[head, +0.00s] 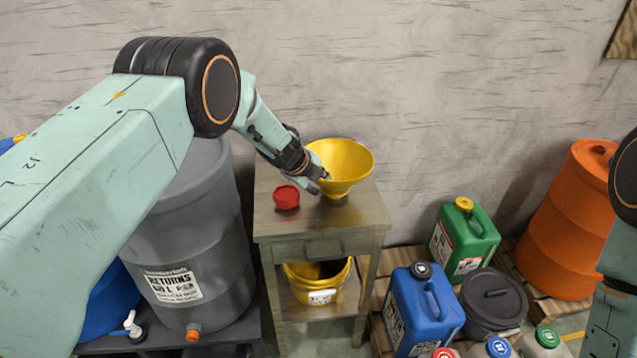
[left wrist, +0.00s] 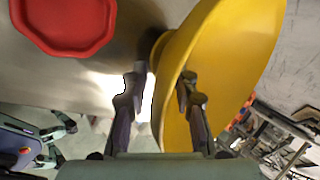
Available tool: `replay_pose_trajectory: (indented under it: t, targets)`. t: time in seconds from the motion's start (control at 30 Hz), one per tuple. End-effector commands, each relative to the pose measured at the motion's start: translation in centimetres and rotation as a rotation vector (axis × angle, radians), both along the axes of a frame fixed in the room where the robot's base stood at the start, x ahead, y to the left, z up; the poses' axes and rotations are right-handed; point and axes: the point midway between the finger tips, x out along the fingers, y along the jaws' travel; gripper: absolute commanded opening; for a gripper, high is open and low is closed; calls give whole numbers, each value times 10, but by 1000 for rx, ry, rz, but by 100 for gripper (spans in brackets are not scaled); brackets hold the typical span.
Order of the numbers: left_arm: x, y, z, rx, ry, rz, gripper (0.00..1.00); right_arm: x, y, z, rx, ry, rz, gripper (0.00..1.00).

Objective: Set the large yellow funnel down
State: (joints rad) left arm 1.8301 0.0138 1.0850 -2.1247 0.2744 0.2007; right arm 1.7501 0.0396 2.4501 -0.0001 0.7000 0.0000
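The large yellow funnel (head: 345,158) is upright on the small wooden table (head: 374,214), wide mouth up, its spout end at the tabletop. My left gripper (head: 319,181) is at the funnel's left side, low over the table. In the left wrist view, the fingers (left wrist: 164,78) stand apart, with the side of the funnel (left wrist: 235,60) between and behind them. The right finger overlaps the yellow bowl and the left one is outside it. I see no clear grip on the wall. My right gripper is out of view; only part of that arm shows.
A red cap (head: 286,197) lies on the table left of the funnel; it also shows in the left wrist view (left wrist: 68,20). A yellow bucket (head: 318,284) stands on the lower shelf. A grey barrel (head: 190,235) stands left; green (head: 465,240) and blue (head: 423,312) canisters stand right.

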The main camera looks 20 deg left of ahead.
Motion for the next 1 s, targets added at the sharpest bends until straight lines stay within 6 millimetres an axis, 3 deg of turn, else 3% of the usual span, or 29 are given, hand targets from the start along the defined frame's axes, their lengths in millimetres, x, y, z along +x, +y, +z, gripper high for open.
replay_pose_trajectory:
  t: [0.27, 0.8, 1.0]
  targets:
    - [-8, 4, 15, -2, 0, 0, 28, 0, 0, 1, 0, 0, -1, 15]
    - [-55, 23, 83, -1, -2, 1, 28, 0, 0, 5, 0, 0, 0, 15]
    - [-65, 27, 95, -1, 0, 1, 28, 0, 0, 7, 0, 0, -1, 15]
